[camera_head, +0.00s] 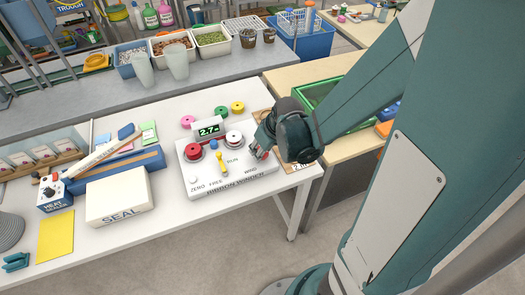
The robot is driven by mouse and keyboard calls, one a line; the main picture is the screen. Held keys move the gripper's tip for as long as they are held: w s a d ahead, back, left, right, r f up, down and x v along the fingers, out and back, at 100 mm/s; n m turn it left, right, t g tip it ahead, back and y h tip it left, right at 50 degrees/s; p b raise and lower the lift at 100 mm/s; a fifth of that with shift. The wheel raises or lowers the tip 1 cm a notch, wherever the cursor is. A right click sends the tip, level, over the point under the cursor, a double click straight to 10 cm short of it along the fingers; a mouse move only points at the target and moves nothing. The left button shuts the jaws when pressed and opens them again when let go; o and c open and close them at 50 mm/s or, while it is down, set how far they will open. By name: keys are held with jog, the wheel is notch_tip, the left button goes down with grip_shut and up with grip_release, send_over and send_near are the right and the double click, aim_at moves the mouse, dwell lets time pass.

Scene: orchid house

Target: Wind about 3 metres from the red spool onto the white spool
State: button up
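The ribbon winder (233,184) is a white box on the table. The red spool (193,152) sits at its left and the white spool (234,138) at its right, with some red showing around the white one. A green display (209,129) behind them reads about 2.7. A yellow lever (222,163) stands between the labels FREE and RUN; its exact setting is unclear. A white ZERO button (194,180) is at the front left. My gripper (260,153) is at the winder's right side near WIND, its fingers small and partly hidden; I cannot tell contact.
Pink, green and yellow spools (237,107) lie behind the winder. A green crate (318,93) stands on the side table behind my arm. The table front is clear.

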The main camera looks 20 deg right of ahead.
jog(key=shift+a+m+h+b, duration=0.1)
jog(key=shift+m+h+b, duration=0.45)
jog(key=shift+m, duration=0.95)
jog(key=o, duration=0.8)
jog(key=shift+o, duration=0.2)
jog(key=shift+r, duration=0.2)
jog(key=v, duration=1.1)
jog(key=shift+s+r, duration=0.15)
jog(key=shift+s, duration=0.25)
jog(key=shift+r, duration=0.15)
